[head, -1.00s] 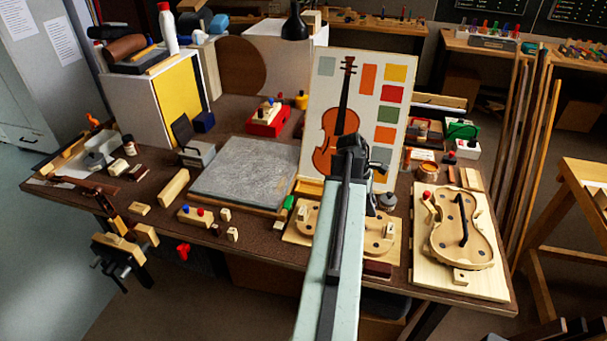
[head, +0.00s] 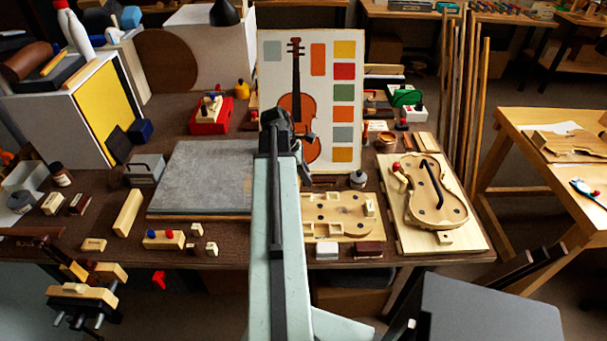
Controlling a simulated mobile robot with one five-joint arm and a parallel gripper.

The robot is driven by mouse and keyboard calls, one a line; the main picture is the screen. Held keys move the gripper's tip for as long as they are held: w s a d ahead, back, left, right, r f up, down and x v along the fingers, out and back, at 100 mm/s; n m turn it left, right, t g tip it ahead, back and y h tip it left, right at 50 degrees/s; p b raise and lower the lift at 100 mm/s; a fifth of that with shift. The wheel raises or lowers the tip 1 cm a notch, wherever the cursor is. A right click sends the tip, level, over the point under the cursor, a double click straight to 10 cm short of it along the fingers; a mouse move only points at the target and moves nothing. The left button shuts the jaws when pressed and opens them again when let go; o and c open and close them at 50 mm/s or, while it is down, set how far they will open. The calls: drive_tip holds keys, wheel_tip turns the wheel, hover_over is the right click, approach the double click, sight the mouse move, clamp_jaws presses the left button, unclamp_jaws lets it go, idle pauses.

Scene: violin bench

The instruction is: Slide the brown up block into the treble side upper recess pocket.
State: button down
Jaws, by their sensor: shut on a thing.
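My gripper (head: 291,128) is at the far end of my pale green arm, in front of the violin poster. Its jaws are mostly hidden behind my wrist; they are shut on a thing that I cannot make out. A pale wooden form with recesses (head: 345,222) lies on the bench, right of my arm, with its left end hidden by the arm. A small pale block (head: 370,208) stands at its right end. I cannot tell which recess is the treble side upper one. I cannot pick out the brown up block for certain.
A dark red-brown block (head: 368,250) and a white block (head: 327,251) lie at the bench's front edge. A violin body (head: 437,205) lies on a board at right. A grey slab (head: 203,180) lies left of my arm. The poster (head: 345,70) stands behind.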

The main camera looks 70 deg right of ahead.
drive_tip(key=b, duration=0.6)
hover_over(310, 198)
drive_tip(key=w, duration=0.1)
drive_tip(key=f, duration=0.6)
drive_tip(key=shift+w+a, duration=0.15)
drive_tip(key=shift+a, duration=0.15)
drive_tip(key=shift+f+b, duration=1.1)
drive_tip(key=shift+f, duration=0.05)
idle(0.3)
drive_tip(key=c, duration=1.1)
unclamp_jaws()
drive_tip(key=shift+c, duration=0.2)
drive_tip(key=shift+r, duration=0.1)
drive_tip(key=p+v, duration=0.7)
drive_tip(key=shift+r, duration=0.35)
drive_tip(key=shift+w, duration=0.2)
